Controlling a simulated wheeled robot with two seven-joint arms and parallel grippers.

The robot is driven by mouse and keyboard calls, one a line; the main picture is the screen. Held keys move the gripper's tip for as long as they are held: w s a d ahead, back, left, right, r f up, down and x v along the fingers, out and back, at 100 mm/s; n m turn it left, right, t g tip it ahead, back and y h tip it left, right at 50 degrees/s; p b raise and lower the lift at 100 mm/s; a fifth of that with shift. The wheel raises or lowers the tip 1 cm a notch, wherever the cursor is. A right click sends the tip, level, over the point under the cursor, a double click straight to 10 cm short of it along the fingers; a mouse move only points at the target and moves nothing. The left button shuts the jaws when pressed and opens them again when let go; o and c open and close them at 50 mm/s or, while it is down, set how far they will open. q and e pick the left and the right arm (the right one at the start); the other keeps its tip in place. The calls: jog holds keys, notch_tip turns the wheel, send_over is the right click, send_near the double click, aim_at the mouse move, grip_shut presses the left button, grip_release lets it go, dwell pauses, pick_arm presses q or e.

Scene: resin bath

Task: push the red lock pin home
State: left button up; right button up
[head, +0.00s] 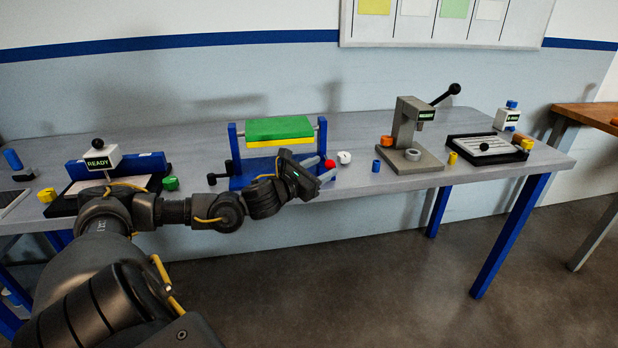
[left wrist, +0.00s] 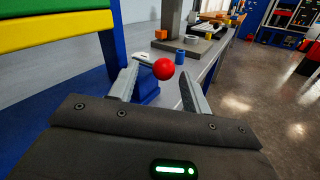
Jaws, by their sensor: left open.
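The red lock pin's round head (head: 330,164) shows at the right end of the blue fixture (head: 236,182), which carries a green and yellow block (head: 279,128) on a bar. The pin's shaft is hidden. My left gripper (head: 322,168) is open and empty, its fingers pointing right beside the red head; it also shows in the left wrist view (left wrist: 160,84). Contact cannot be told. My right gripper is not in view.
A white round piece (head: 344,157) and a blue cylinder (head: 376,166) stand right of the fixture. A grey press (head: 408,135) with a black lever is farther right. A READY station (head: 102,161) is at the left. The table's front edge runs close by my gripper.

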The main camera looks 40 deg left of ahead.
pick_arm(q)
jog(key=shift+s+b, duration=0.45)
jog(key=shift+s, duration=2.3)
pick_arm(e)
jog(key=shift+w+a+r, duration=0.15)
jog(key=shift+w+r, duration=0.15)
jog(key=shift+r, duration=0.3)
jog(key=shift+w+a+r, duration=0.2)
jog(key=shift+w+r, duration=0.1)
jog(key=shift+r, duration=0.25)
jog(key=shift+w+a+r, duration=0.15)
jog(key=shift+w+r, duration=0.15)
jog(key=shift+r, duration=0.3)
